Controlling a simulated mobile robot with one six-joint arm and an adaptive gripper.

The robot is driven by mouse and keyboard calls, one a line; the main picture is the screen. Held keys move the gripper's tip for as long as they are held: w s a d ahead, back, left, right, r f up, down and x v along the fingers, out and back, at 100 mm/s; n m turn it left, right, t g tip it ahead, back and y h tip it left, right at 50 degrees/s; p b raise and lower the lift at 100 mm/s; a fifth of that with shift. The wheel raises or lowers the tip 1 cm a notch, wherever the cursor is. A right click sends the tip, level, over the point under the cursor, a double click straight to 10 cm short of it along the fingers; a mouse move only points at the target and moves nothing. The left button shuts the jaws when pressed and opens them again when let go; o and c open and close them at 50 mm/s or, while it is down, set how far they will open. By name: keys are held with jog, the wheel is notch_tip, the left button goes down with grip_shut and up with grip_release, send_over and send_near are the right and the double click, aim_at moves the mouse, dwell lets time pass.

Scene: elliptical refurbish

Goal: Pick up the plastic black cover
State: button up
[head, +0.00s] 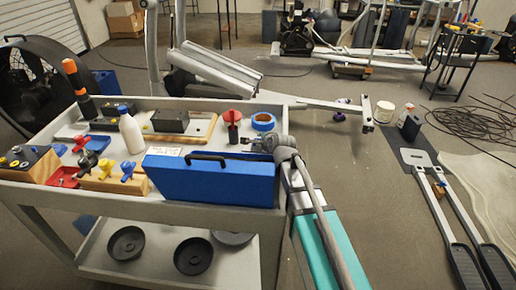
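My gripper (250,142) is over the right end of the cart's top, behind the blue case and close to a red-and-black object (232,126). It is small in view, and I cannot tell whether it is open or touches anything. It is well above the lower shelf.
The cart's top (218,152) is crowded: a blue case (212,181), white bottle (130,132), black boxes (170,121), blue tape roll (263,121) and several tools. A grey machine frame stands behind. Long black-and-grey arms (450,215) and cables lie on the floor at right.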

jog(key=shift+w+f, duration=0.1)
dwell(0.5)
grip_shut()
